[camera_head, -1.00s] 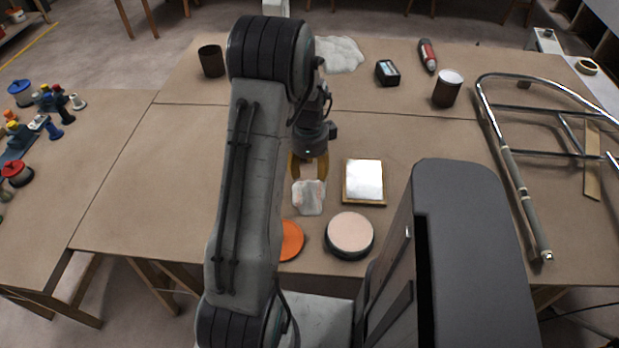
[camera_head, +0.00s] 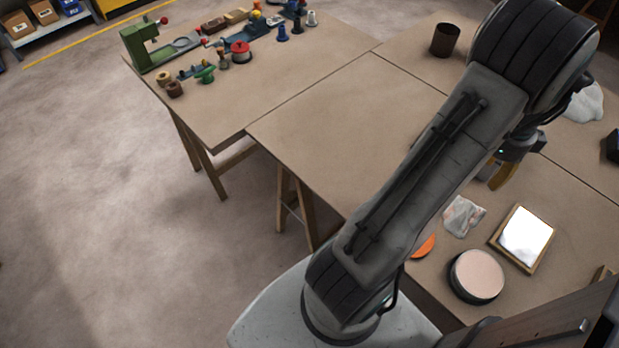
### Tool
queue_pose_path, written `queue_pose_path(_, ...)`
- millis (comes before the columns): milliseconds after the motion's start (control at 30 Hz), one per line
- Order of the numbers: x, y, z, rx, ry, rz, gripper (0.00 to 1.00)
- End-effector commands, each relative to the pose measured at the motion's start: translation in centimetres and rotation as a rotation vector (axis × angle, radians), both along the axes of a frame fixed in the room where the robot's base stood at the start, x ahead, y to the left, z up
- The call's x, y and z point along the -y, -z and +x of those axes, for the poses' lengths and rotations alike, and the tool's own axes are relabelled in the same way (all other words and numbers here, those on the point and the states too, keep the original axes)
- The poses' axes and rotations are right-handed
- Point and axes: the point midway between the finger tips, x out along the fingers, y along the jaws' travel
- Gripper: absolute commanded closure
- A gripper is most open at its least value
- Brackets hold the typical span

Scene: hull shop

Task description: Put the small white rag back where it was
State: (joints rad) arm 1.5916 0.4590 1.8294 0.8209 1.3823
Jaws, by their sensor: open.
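A small, crumpled white rag (camera_head: 463,216) with faint stains lies on the brown table. It is left of a wooden-framed white panel and above a round pink-topped pad. My gripper (camera_head: 496,181), with yellowish fingers, is just up and right of the rag in the picture. It is open, and the rag appears to lie clear of it. My arm hides part of the gripper and some of the table. A larger white cloth (camera_head: 583,103) lies farther back at the right, partly behind my arm.
Near the rag are the framed panel (camera_head: 525,238), the pink-topped pad (camera_head: 477,276) and an orange disc (camera_head: 425,246) partly behind my arm. A dark cup (camera_head: 446,40) stands at the back. The left table (camera_head: 260,95) carries a green tool and several spools. The middle table's left part is bare.

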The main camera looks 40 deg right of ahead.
Motion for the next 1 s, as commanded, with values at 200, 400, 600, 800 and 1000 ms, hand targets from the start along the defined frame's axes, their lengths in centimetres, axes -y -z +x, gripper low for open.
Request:
queue_pose_path(200, -4.0, -4.1, 9.6, -0.006, -0.458, -0.051, 0.5)
queue_pose_path(400, -11.9, -7.8, 18.0, -0.012, -1.016, -0.114, 0.5)
queue_pose_path(600, -21.3, -10.3, 22.4, -0.015, -1.571, -0.186, 0.5)
queue_pose_path(800, -30.3, -11.7, 23.0, -0.014, -2.11, -0.278, 0.5)
queue_pose_path(1000, -36.6, -11.9, 21.2, -0.011, -2.55, -0.37, 0.5)
